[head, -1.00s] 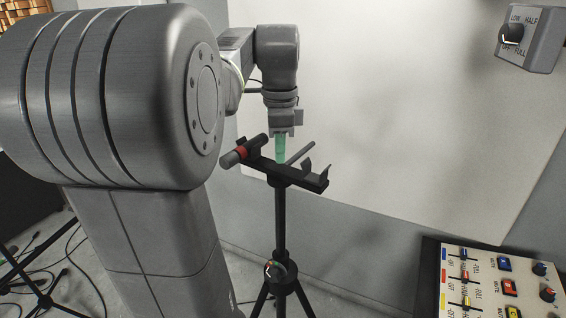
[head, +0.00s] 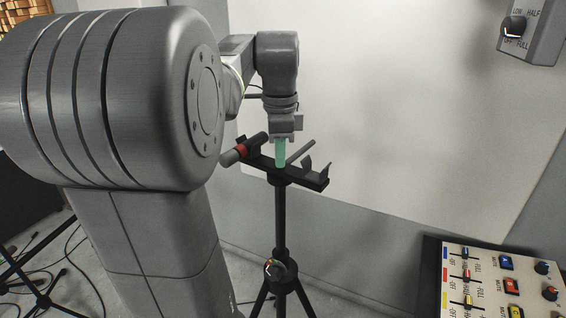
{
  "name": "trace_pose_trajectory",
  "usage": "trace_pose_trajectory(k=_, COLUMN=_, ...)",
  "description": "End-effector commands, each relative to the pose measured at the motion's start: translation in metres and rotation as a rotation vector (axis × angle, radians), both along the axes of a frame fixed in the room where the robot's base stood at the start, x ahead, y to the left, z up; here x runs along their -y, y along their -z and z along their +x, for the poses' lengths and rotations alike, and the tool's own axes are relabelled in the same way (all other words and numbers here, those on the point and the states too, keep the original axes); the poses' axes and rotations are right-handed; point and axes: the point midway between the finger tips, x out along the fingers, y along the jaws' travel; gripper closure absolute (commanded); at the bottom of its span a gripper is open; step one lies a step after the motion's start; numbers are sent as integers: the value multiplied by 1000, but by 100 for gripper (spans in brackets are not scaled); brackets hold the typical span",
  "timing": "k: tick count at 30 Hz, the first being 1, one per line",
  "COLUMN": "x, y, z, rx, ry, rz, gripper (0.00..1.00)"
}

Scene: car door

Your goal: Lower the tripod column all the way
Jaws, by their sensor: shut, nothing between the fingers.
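A black tripod stands in the middle of the head view, with its upright column (head: 280,222) rising from the leg hub. A black crossbar (head: 312,179) sits on top of the column and carries a dark cylinder with a red band and a grey end (head: 245,149). A round knob (head: 274,268) is at the hub where the legs begin. My gripper (head: 280,164) points straight down with its green fingers shut and empty. The fingertips are at the top of the crossbar, over the column; whether they touch it I cannot tell.
A control panel (head: 488,272) with sliders, switches and knobs stands at the lower right. A grey box with a dial (head: 530,32) is at the upper right. A large white board (head: 400,100) is behind the tripod. Cables (head: 75,262) and another stand's legs (head: 30,282) lie at the lower left.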

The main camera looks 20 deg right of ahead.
Motion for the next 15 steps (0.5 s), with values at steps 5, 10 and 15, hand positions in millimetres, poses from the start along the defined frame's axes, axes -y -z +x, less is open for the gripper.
trace_pose_trajectory(k=5, x=0, y=17, z=-1, rx=-4, ry=0, rz=3, gripper=100)
trace_pose_trajectory(k=10, x=0, y=29, z=0, rx=-4, ry=0, rz=4, gripper=100)
trace_pose_trajectory(k=15, x=0, y=41, z=0, rx=-4, ry=0, rz=4, gripper=100)
